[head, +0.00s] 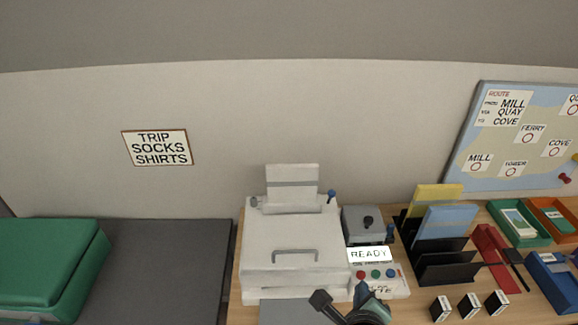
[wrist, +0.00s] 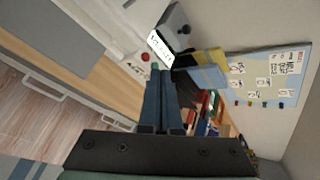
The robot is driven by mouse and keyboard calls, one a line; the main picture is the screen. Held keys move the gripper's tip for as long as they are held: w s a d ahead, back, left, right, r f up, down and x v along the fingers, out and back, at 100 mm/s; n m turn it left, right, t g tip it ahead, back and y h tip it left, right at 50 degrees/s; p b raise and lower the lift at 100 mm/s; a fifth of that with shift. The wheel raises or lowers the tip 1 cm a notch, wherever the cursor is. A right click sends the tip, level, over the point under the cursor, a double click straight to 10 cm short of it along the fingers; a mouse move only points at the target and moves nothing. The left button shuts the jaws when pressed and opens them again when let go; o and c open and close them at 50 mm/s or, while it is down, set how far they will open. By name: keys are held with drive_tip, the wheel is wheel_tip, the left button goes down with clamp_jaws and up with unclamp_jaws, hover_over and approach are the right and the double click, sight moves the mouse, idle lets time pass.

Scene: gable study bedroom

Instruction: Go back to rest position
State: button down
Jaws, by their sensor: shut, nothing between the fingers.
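My gripper (head: 364,290) shows at the bottom of the head view, in front of the button panel (head: 397,283) of a white printer (head: 270,240). In the wrist view my gripper (wrist: 159,70) has its two blue-grey fingers together with nothing between them. The fingertips appear over the panel area beside a red button (wrist: 146,57); whether they touch anything cannot be told. Much of my arm is out of the head view.
A READY display (head: 370,254) stands behind the panel. To the right are a black file rack (head: 445,268), a red folder (head: 488,250), a green tray (head: 540,238) and several small boxes. A green case (head: 50,262) lies left. A map board (head: 530,135) hangs behind.

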drive_tip(key=w+a+r+n+t, duration=0.25)
drive_tip(key=r+n, duration=0.25)
drive_tip(key=r, duration=0.5)
drive_tip(key=w+a+r+n+t, duration=0.2)
drive_tip(key=r+n+t, duration=0.15)
drive_tip(key=r, duration=0.75)
drive_tip(key=w+a+r+n+t, duration=0.2)
drive_tip(key=r+n, duration=0.3)
drive_tip(key=r, duration=0.5)
drive_tip(key=s+a+r+n+t+y, duration=0.1)
drive_tip(key=s+a+r+n+t, duration=0.1)
drive_tip(key=r, duration=0.6)
drive_tip(key=s+a+r+n+t+y, duration=0.1)
drive_tip(key=s+a+r+n+t, duration=0.1)
drive_tip(key=s+r+n+t, duration=0.2)
drive_tip(key=s+a+r+n+t, duration=0.2)
drive_tip(key=s+r+n, duration=0.5)
drive_tip(key=r, duration=0.6)
drive_tip(key=shift+s+a+r+n+t+y, duration=0.15)
drive_tip(key=shift+a+r+n+t+y, duration=0.1)
drive_tip(key=shift+a+n+t+y, duration=0.25)
drive_tip(key=shift+f, duration=0.15)
